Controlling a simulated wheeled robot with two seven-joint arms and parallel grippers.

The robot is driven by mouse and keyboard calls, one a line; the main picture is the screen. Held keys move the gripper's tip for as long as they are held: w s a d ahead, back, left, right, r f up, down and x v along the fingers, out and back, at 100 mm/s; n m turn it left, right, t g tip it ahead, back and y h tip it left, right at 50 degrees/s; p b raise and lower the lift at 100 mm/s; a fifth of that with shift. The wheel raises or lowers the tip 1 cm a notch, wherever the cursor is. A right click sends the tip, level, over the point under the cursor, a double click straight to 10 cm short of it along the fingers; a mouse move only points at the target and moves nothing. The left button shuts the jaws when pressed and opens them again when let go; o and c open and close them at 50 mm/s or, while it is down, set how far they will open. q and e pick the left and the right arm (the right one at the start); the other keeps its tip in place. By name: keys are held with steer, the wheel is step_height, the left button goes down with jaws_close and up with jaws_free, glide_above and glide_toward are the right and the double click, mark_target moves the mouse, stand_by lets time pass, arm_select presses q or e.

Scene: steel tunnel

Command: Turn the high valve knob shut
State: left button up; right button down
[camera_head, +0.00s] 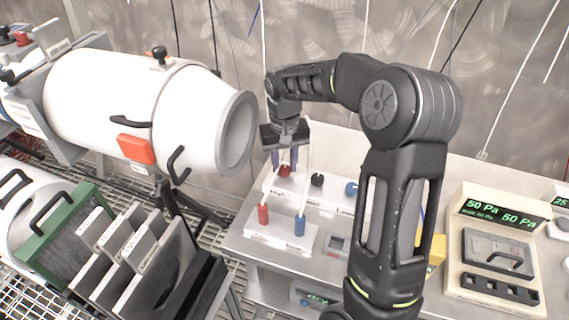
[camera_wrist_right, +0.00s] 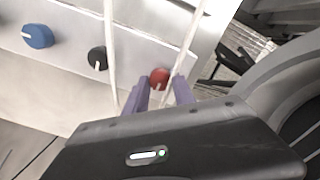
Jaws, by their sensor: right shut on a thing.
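The red knob (camera_head: 285,171) sits at the left end of a row of three on a white valve panel (camera_head: 330,195); the label below it seems to read "High". My right gripper (camera_head: 284,160) reaches down from above with its purple fingers on either side of this knob. In the right wrist view the red knob (camera_wrist_right: 159,79) shows between the fingertips of the right gripper (camera_wrist_right: 161,90), which is shut on it. The fingers hide part of the knob's sides. My left gripper is not in view.
A black knob (camera_head: 317,180) and a blue knob (camera_head: 352,187) stand to the right on the panel. Red (camera_head: 263,214) and blue (camera_head: 299,226) hose ends stand in front, with pale hoses rising close to the gripper. A white cylinder (camera_head: 130,100) is at left, a pressure gauge (camera_head: 495,250) at right.

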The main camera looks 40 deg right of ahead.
mark_target(284, 169)
steer(key=c, duration=1.1)
jaws_free()
steer(key=shift+o, duration=0.2)
step_height(284, 169, up, 8)
steer(key=shift+f, duration=0.1)
